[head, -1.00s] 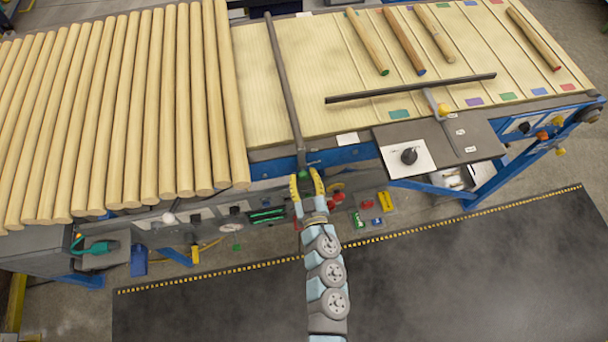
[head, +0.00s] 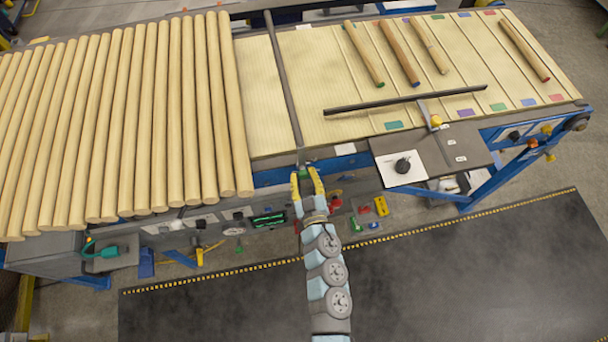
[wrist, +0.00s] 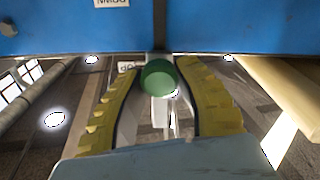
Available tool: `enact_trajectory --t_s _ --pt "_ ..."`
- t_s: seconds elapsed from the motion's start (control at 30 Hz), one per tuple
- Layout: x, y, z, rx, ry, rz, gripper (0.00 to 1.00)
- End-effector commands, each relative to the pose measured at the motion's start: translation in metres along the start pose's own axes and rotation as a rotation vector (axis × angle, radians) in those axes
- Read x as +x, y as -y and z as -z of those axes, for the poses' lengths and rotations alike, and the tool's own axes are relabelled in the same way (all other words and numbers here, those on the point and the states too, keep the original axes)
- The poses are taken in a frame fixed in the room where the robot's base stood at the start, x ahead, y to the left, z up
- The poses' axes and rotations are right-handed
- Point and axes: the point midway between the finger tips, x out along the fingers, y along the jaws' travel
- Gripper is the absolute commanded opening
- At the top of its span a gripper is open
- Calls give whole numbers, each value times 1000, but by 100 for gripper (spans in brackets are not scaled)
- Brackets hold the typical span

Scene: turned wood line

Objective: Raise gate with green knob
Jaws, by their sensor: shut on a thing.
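The gate (head: 283,80) is a long dark bar lying across the pale belt, just right of the packed wooden rods. Its near end comes down to the table's front edge. The green knob (wrist: 158,77) is round and sits below the blue edge in the wrist view. In the head view it is small and partly covered by my fingers. My gripper (head: 307,180) has yellow fingers and is at the near end of the gate. In the wrist view my gripper (wrist: 163,100) has a finger on each side of the knob and is shut on it; the exact contact is hard to see.
Packed wooden rods (head: 130,120) fill the left side. Several loose rods (head: 400,52) lie in lanes on the right. A second dark bar (head: 405,99) with a yellow knob (head: 436,121) stands right. A grey shelf (head: 455,152) juts out at the front. A dark floor mat (head: 430,265) is clear.

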Motion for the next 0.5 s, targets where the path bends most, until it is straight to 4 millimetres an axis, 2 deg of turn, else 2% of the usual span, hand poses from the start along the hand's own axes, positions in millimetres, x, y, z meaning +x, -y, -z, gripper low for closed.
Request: enact_trajectory --t_s 0.03,0.1,0.5 --pt "1 -2 10 0 -4 1 0" --pt "1 -2 12 0 -4 1 0" --pt "2 -3 17 0 -11 2 0"
